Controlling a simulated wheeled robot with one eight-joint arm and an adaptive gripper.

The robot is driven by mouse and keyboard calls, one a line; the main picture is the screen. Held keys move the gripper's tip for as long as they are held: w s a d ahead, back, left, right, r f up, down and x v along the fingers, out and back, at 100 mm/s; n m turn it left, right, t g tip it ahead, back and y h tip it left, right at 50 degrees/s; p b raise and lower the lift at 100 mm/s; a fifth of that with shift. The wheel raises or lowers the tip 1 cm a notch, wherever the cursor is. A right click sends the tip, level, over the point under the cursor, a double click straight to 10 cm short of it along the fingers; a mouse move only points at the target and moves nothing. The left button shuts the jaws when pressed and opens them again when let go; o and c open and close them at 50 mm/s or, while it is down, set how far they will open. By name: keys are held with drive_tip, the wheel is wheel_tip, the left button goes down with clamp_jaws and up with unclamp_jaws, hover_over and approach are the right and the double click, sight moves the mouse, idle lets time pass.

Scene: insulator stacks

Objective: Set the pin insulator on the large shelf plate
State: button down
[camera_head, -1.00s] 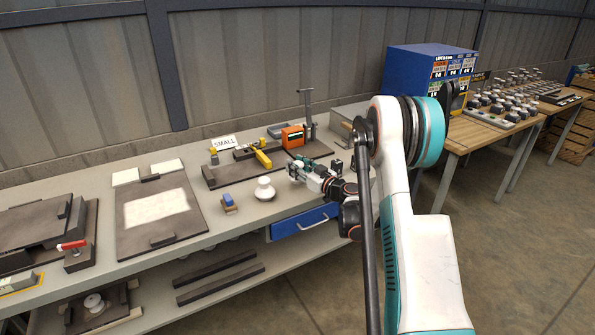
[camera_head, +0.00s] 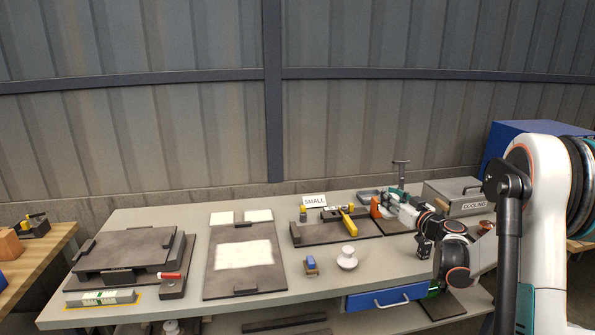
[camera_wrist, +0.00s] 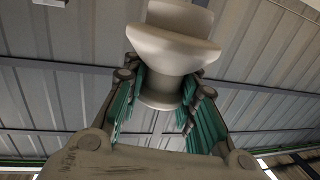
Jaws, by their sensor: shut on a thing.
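My gripper (camera_head: 393,199) is over the right part of the bench in the head view. In the wrist view its green fingers (camera_wrist: 160,100) are shut on a pale, flared insulator (camera_wrist: 172,48), gripped at its narrower lower part. The held insulator is hard to make out in the head view. Another white insulator (camera_head: 347,259) stands upright on the bench, beside a small blue-topped block (camera_head: 311,264). Part of a pale insulator (camera_head: 172,327) shows on the lower shelf at the bottom edge. I cannot tell which plate is the large shelf plate.
A fixture with the SMALL sign (camera_head: 314,200) and yellow handle stands behind the white insulator. A dark plate with a white patch (camera_head: 215,282) lies at mid-left. A dark raised platform (camera_head: 126,252) is farther left. The COOLING box (camera_head: 462,193) stands right of my gripper.

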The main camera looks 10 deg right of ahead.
drive_tip(key=s+a+f+m+h, duration=0.15)
drive_tip(key=s+a, duration=0.25)
drive_tip(key=a, duration=0.7)
drive_tip(key=s+a+m+h, duration=0.1)
drive_tip(key=s+a+h, duration=0.25)
drive_tip(key=a, duration=0.85)
drive_tip(key=w+d+y, duration=0.1)
drive_tip(key=w+d, duration=0.1)
drive_tip(key=d, duration=0.5)
drive_tip(key=w+d+r+n+y, duration=0.1)
drive_tip(key=w+d+y, duration=0.1)
drive_tip(key=d, duration=0.6)
drive_tip(key=w+d+n+y, duration=0.1)
drive_tip(key=w+d+y, duration=0.1)
drive_tip(key=d, duration=0.6)
drive_tip(key=shift+w+d+r+n, duration=0.1)
drive_tip(key=shift+w+n, duration=0.05)
drive_tip(key=shift+w, duration=0.25)
drive_tip(key=shift+w+d+r+n, duration=0.1)
drive_tip(key=shift+w, duration=0.25)
